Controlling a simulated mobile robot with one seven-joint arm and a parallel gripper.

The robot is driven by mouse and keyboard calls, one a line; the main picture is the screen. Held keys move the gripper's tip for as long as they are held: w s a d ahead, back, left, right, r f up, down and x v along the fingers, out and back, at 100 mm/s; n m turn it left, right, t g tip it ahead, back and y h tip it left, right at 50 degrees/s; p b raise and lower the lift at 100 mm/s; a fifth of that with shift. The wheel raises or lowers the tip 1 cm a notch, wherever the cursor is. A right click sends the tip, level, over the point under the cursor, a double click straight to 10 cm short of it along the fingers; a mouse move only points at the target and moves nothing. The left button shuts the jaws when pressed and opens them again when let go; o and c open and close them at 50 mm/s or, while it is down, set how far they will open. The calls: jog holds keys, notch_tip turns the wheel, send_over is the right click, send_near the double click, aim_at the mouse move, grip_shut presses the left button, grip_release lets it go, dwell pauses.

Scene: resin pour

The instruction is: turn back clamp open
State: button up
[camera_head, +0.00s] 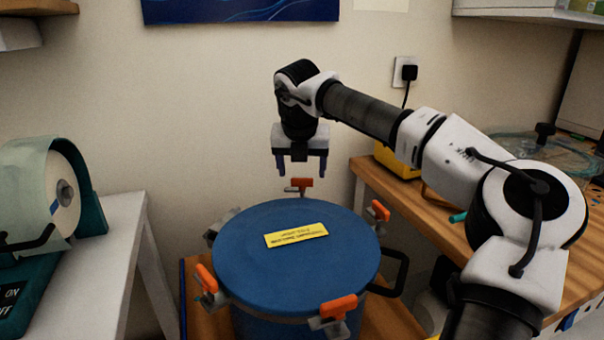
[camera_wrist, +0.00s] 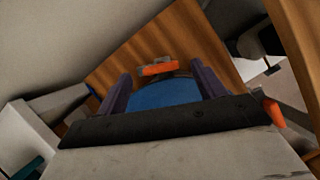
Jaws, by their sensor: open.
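The back clamp (camera_head: 300,186) has an orange handle and sits at the far rim of the blue pot lid (camera_head: 290,262). In the wrist view the clamp (camera_wrist: 160,69) lies ahead, between and beyond the fingertips. My gripper (camera_head: 302,172) is open and empty, fingers pointing down, just above and around the clamp's handle in the head view. It also shows in the wrist view (camera_wrist: 160,85). I cannot tell whether the fingers touch the handle. The yellow label (camera_head: 296,235) lies on the lid.
More orange-handled clamps sit around the rim: right (camera_head: 379,210), front (camera_head: 338,307) and left (camera_head: 206,278). A black side handle (camera_head: 398,272) sticks out at the right. A white table (camera_head: 90,265) stands left and a wooden bench (camera_head: 440,205) right. The wall is close behind.

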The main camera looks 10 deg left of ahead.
jog(key=v, duration=1.1)
jog(key=shift+r+p, duration=0.15)
jog(key=shift+p, duration=0.2)
jog(key=shift+s, duration=0.2)
